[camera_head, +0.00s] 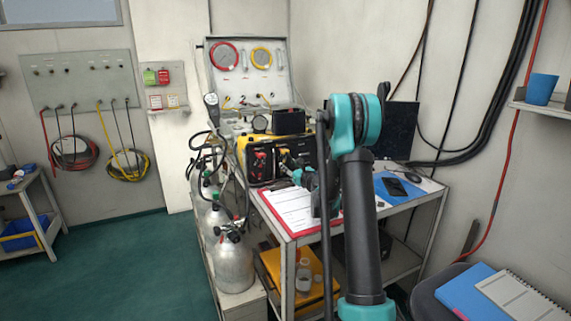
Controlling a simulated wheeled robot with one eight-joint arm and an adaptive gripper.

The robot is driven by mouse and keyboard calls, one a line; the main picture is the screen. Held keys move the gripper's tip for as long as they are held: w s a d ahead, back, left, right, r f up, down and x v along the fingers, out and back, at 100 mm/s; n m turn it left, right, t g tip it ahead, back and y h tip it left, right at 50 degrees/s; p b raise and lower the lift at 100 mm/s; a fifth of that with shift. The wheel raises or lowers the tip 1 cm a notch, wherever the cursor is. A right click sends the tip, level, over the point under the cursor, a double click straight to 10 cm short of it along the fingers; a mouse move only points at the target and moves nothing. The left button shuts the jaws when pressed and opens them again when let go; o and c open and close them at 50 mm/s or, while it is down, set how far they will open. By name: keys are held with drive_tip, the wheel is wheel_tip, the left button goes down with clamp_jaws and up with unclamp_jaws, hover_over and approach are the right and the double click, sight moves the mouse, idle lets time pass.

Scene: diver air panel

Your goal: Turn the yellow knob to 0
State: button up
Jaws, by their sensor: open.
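The diver air panel (309,153) is a black face in a yellow case on the metal table, left of the middle of the picture. A small yellowish spot (283,151) on its face looks like the yellow knob, but its pointer and markings are too small to read. My gripper (287,163) is at the panel's front, close to that spot, and is open. I cannot tell whether its fingers touch the knob or stand around it. My arm hides part of the panel's right side.
Red knobs (260,163) sit on the panel's left. A clipboard (287,210) lies on the table in front. Gas cylinders (233,262) with hoses stand at the left. A monitor (401,130) stands behind my arm. The green floor (120,255) at left is clear.

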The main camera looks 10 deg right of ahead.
sight(284, 161)
drive_tip(key=shift+x, duration=1.8)
drive_tip(key=shift+c, duration=0.4)
clamp_jaws()
